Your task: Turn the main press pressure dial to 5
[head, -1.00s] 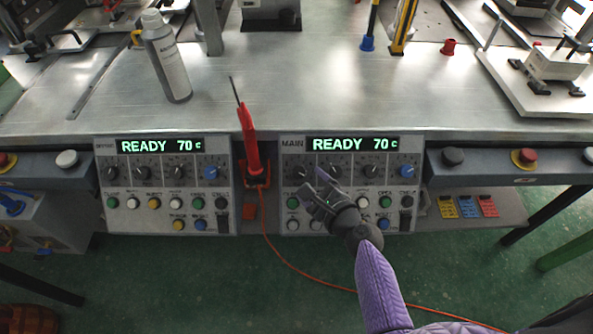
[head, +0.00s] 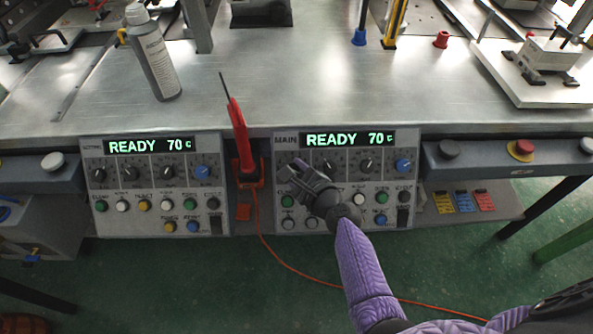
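The main press panel (head: 345,208) is the right of two control panels under the table edge. Its display (head: 348,139) reads READY 70 C. Below it is a row of dials: black dials (head: 328,167) and a blue one (head: 403,166) at the right end. My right gripper (head: 292,175) is in front of the panel's left part, at the leftmost dial, and partly hides it. Its fingers look spread, with nothing seen between them. I cannot tell whether they touch the dial. The dial markings are too small to read. My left gripper is not in view.
A similar panel (head: 152,215) is on the left. A red tool (head: 239,140) stands in a holder between the panels, its orange cable hanging below. A red button (head: 521,148) is at the right.

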